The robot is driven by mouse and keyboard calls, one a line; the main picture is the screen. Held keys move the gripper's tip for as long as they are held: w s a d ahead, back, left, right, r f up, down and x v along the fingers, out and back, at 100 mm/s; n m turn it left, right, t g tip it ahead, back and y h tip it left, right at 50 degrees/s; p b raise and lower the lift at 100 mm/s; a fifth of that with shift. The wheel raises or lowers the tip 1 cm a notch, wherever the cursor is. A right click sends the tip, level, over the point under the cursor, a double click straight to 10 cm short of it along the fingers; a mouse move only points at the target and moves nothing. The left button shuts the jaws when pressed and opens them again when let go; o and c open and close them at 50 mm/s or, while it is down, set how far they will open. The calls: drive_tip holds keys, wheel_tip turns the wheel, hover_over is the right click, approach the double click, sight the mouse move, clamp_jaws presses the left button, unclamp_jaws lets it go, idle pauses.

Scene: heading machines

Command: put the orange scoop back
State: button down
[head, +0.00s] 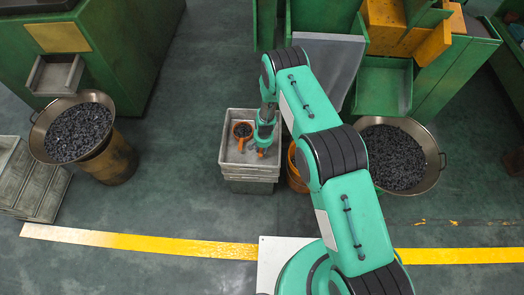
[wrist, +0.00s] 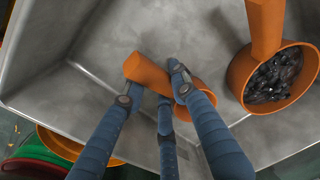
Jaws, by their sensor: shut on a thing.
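My gripper (wrist: 156,86) has its blue fingers closed around an orange piece (wrist: 148,70), which looks like a scoop, inside a grey crate (wrist: 98,48). The fingers hide part of the held piece. A second orange scoop (wrist: 234,76), holding dark metal pieces, lies to the right in the wrist view, apart from my fingers. In the head view, this filled scoop (head: 236,137) lies in the top grey crate (head: 230,162), left of my gripper (head: 263,150). A bit of orange shows at the fingertips there.
Pans of dark pieces stand at left (head: 78,132) and right (head: 394,157) on drums. An orange bin (head: 296,172) stands close right of the crate, partly behind my arm. Green machines (head: 110,50) line the back. Open floor lies left of the crate.

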drive_tip(key=shift+f, duration=0.2)
drive_tip(key=c, duration=1.4)
unclamp_jaws()
drive_tip(key=shift+r, duration=0.1)
wheel_tip(320, 180, up, 12)
drive_tip(key=p, duration=0.2)
drive_tip(key=shift+s+d, duration=0.25)
